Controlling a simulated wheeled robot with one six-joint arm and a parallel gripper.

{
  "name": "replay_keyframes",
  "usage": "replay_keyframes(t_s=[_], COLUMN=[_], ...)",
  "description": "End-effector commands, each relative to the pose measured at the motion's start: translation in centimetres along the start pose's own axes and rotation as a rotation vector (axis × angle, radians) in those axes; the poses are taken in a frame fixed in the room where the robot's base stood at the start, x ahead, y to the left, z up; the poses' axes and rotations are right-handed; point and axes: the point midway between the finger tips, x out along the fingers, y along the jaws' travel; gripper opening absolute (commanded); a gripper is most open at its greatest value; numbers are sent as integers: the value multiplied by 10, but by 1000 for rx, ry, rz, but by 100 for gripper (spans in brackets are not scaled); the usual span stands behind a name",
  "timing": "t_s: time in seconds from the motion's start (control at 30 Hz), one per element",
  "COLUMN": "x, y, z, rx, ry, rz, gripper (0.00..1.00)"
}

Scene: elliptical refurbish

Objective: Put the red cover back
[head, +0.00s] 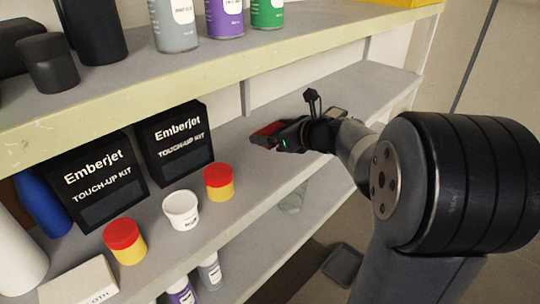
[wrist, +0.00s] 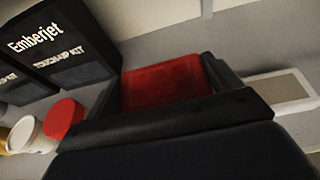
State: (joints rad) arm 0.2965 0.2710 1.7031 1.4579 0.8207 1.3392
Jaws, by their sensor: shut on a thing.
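My gripper (head: 264,135) is shut on the red cover (head: 269,129), holding it above the middle shelf, right of the touch-up kit boxes. In the wrist view the red cover (wrist: 165,85) sits between the two dark fingers. A white tub (head: 181,212), apparently uncovered, stands on the shelf to the left of and below my gripper. A yellow tub with a red lid (head: 218,183) stands right of it, and another yellow tub with a red lid (head: 124,241) stands left of it. The white tub (wrist: 24,134) also shows at the left of the wrist view.
Two black touch-up kit boxes (head: 175,144) stand behind the tubs. The upper shelf (head: 120,105) with several bottles overhangs them. A blue bottle (head: 40,205) and a pale box (head: 80,283) are at the left.

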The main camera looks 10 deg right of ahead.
Motion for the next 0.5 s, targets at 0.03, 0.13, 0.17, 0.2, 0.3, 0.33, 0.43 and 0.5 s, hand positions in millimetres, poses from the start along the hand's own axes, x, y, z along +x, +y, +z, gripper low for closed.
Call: replay_keyframes(t_s=[0.03, 0.13, 0.17, 0.2, 0.3, 0.33, 0.43, 0.5], x=[4, 9, 10, 11, 15, 16, 21, 24], y=[0, 0, 0, 0, 0, 0, 0, 0], z=[-12, -24, -27, -30, -39, -44, -58, -64], rx=[5, 3, 3, 2, 2, 2, 3, 1], ry=[2, 0, 0, 0, 0, 1, 1, 0], rz=[1, 0, 0, 0, 0, 0, 1, 1], gripper=[51, 51, 51, 51, 51, 51, 51, 51])
